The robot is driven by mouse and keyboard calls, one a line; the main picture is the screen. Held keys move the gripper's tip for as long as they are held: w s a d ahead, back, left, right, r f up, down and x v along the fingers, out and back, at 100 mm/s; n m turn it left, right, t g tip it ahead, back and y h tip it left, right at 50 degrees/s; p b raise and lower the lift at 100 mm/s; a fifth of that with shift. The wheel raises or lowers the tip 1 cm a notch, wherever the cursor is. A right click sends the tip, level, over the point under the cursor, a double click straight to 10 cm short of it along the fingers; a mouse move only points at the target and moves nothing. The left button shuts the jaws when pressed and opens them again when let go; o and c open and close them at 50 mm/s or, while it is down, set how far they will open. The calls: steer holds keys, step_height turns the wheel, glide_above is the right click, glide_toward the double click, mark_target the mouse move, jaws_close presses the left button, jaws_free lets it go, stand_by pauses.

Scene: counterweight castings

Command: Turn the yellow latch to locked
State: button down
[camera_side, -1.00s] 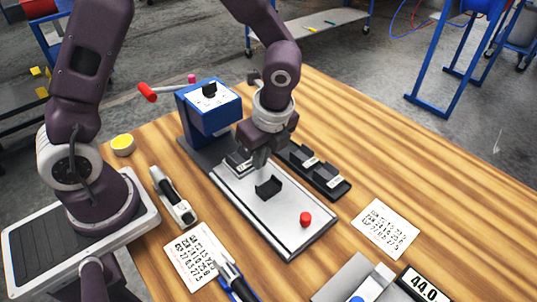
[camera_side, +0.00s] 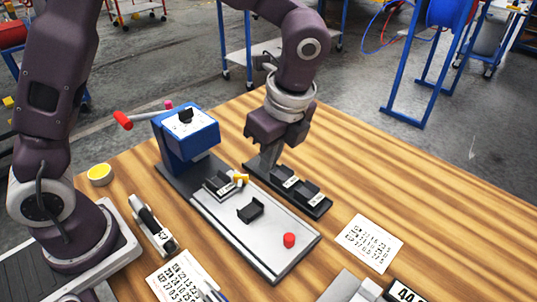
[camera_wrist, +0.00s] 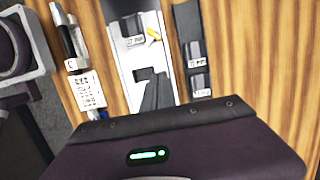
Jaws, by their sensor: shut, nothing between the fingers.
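The yellow latch (camera_side: 240,178) is small and sits at the far end of the silver plate (camera_side: 265,240), beside a labelled black casting (camera_side: 217,186). It also shows in the wrist view (camera_wrist: 153,35), as a short bar lying at a slant. I cannot tell from its angle whether it is locked. My gripper (camera_side: 268,162) is shut and empty, pointing down, just behind and to the right of the latch in the side view, near the end of the black tray. It appears apart from the latch. Nothing hides the latch in either view.
The black tray (camera_side: 257,170) holds two labelled black castings right of the plate. The plate carries a black bracket (camera_side: 250,209) and a red button (camera_side: 289,240). A blue box (camera_side: 190,140) with a red-tipped lever stands behind. Bare wood lies right of the tray.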

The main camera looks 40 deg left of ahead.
mark_target(240, 183)
steer(key=w+n+g, duration=0.2)
steer(key=w+n, duration=0.2)
steer(key=n, duration=0.4)
steer(key=shift+h, duration=0.4)
steer(key=x, duration=0.9)
steer(key=shift+a, duration=0.35)
steer(key=shift+s+a, duration=0.8)
steer(key=shift+a, duration=0.2)
steer(key=shift+s+a, duration=0.45)
steer(key=shift+a, duration=0.05)
steer(key=shift+s+m+t, duration=0.3)
steer(key=shift+m, duration=0.4)
steer(key=shift+s+a+m+t+y, duration=0.1)
steer(key=shift+s+m+t+y, duration=0.2)
steer(key=shift+m, duration=0.7)
steer(key=shift+s+a+m+t, duration=0.1)
steer(key=shift+s+m+t, duration=0.1)
steer(key=shift+m, duration=0.55)
steer(key=shift+s+a+m+t, duration=0.1)
steer(key=shift+s+m, duration=0.1)
steer(key=shift+m, duration=0.55)
